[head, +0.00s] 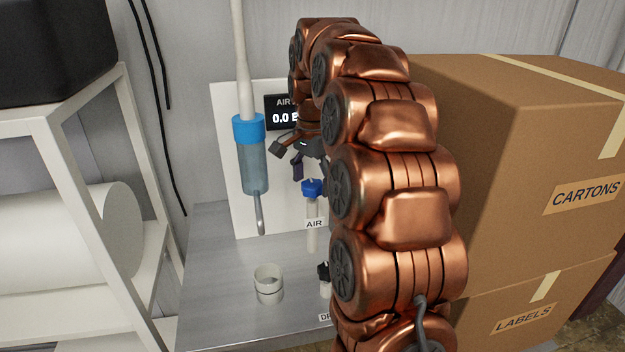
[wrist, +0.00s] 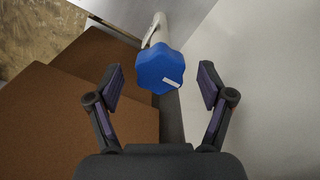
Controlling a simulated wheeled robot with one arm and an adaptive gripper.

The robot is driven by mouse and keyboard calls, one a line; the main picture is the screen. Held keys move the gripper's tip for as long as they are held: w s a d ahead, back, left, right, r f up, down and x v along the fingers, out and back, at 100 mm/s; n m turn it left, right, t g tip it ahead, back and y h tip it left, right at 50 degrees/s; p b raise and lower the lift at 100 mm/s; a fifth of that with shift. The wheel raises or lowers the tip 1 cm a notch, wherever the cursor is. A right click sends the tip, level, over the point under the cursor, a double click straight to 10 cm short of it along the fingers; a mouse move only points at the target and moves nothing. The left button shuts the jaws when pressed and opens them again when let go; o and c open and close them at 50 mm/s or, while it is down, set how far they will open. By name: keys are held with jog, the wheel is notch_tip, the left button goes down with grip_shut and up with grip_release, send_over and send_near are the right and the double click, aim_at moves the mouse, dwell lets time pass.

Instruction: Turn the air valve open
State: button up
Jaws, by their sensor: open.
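The air valve has a blue lobed knob (head: 313,187) on a pale upright pipe, with an AIR label (head: 315,224) below it. In the wrist view the blue knob (wrist: 159,68) sits ahead of my gripper, between and a little beyond the fingertips, with a white mark on its face. My gripper (wrist: 160,84) is open, with one finger on each side of the knob and gaps on both sides. In the head view my gripper (head: 297,160) is just above the knob. A dark display (head: 283,112) reading 0.0 is partly hidden by my arm.
A filter with a blue cap (head: 248,129) hangs left of the valve on a white panel. A white cup (head: 268,283) stands on the metal shelf (head: 210,290). A second dark knob (head: 323,272) is partly hidden by my arm. Cartons (head: 530,150) stand close on the right.

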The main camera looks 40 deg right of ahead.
jog(key=c, duration=1.2)
jog(key=shift+o, duration=0.2)
jog(key=shift+f, duration=0.1)
jog(key=n+b, duration=0.3)
jog(key=shift+f+n, duration=0.1)
jog(key=shift+n, duration=0.3)
jog(key=n+b, duration=0.1)
jog(key=n, duration=0.3)
jog(key=shift+n+b, duration=0.3)
jog(key=shift+b, duration=0.05)
jog(key=n, duration=0.4)
jog(key=shift+r+n, duration=0.2)
jog(key=shift+n, duration=2.6)
